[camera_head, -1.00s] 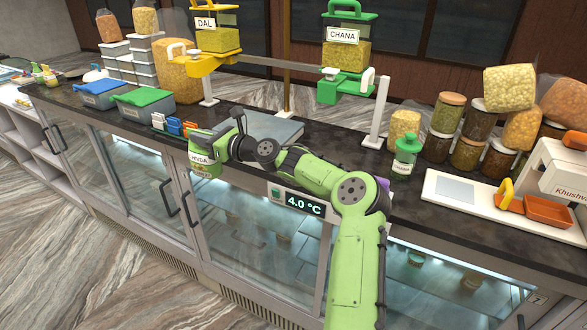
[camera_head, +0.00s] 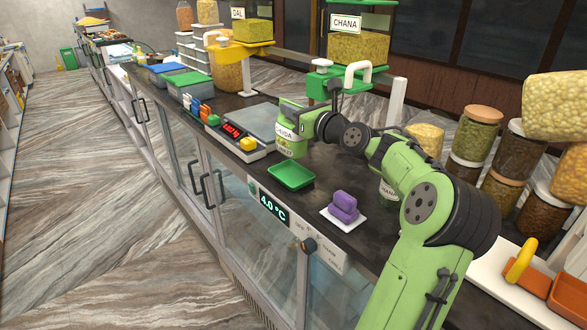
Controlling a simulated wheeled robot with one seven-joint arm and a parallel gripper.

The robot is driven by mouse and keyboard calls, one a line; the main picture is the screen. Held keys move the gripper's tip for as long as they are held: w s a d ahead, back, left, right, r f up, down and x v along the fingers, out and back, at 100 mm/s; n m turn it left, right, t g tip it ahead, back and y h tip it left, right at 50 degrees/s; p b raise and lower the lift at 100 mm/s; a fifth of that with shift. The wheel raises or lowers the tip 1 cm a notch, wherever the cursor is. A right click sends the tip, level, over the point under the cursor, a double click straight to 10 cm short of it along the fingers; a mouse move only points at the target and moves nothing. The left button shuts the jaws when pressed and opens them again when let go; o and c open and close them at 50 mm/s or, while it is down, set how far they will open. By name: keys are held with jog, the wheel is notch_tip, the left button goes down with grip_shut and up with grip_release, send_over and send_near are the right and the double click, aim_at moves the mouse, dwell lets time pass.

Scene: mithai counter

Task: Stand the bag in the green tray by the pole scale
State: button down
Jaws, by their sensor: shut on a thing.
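A green-topped bag (camera_head: 290,144) with a white label is held upright at the end of my arm. My gripper (camera_head: 308,122) is shut on its upper part and partly hides it. The bag is behind the green tray (camera_head: 290,177) in the head view; whether its bottom touches anything is unclear. The tray is shallow, looks empty and lies on the dark counter near its front edge. A scale (camera_head: 262,122) with a steel plate and a red-lit display stands to the left of the bag.
A purple block (camera_head: 343,205) on a white dish sits right of the tray. Small coloured blocks (camera_head: 206,111) and lidded tubs (camera_head: 188,85) stand left of the scale. Dispensers marked DAL and CHANA (camera_head: 358,46) rise behind. Jars (camera_head: 468,135) crowd the right.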

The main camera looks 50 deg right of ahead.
aim_at(292, 139)
notch_tip(292, 139, down, 8)
jog(key=shift+f+b, duration=0.2)
jog(key=shift+b, duration=0.45)
jog(key=c, duration=1.2)
grip_release()
jog(key=shift+r, duration=0.15)
jog(key=s+a, duration=0.1)
jog(key=s, duration=1.1)
jog(key=shift+a, duration=0.2)
jog(key=shift+f, duration=0.2)
